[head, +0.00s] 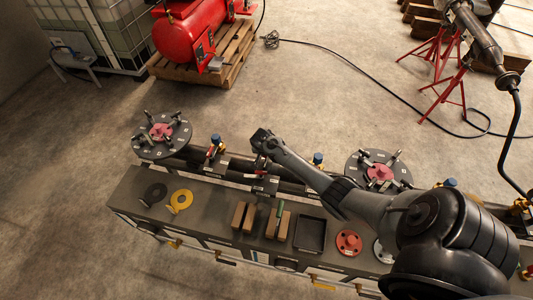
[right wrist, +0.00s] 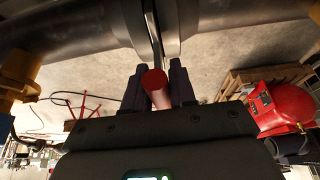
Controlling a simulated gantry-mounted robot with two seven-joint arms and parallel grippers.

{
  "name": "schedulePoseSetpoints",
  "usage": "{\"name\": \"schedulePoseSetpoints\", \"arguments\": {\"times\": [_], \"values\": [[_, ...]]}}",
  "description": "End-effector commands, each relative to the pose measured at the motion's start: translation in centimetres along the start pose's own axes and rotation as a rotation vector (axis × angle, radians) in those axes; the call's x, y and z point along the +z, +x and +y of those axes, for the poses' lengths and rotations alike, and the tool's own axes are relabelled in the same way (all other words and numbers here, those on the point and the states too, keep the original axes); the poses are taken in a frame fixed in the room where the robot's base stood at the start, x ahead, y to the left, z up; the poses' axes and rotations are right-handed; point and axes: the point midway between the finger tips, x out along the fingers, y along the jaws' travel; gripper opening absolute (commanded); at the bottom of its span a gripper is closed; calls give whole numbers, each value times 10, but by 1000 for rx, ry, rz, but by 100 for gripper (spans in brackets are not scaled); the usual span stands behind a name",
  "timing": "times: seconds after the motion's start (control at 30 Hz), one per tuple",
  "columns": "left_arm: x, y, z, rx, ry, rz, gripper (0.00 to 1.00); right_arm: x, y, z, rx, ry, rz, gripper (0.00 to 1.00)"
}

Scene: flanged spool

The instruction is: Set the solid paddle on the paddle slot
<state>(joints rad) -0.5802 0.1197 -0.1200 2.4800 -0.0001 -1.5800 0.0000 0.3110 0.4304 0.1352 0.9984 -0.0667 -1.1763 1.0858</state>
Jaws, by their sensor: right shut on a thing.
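My right gripper (head: 262,142) is over the pipe run at mid-bench in the head view. In the right wrist view, my right gripper (right wrist: 160,88) is shut on a round, red-ended handle (right wrist: 154,80), which I take as the solid paddle's. A thin dark plate edge (right wrist: 152,35) shows beyond the handle, between two grey pipe flanges (right wrist: 122,22). This gap looks like the paddle slot. I cannot tell how deep the plate sits or whether it touches the flanges. My left gripper is not in view.
The bench (head: 215,200) holds a black ring plate (head: 154,193), a yellow ring plate (head: 181,200), brown blocks (head: 277,222), a dark tray (head: 310,235) and a red flange (head: 348,242). Round flanged discs (head: 161,134) stand at both pipe ends. Open floor lies behind.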

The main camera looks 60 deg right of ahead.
Motion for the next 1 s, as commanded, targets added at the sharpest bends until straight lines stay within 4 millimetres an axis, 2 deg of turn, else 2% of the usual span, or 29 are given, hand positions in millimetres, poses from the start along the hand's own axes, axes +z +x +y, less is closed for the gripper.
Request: {"name": "schedulePoseSetpoints", "arguments": {"times": [0.2,0.23,0.4,0.77,1.0], "values": [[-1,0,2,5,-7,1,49,-2,-1,-1,-3,2,2,0],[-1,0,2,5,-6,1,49,-2,-1,-1,-3,2,2,28],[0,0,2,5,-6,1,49,-1,-1,-1,-2,1,2,55],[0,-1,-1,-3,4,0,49,1,-1,1,1,-1,-1,55],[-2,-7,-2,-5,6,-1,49,0,-26,0,-1,1,0,55]]}}
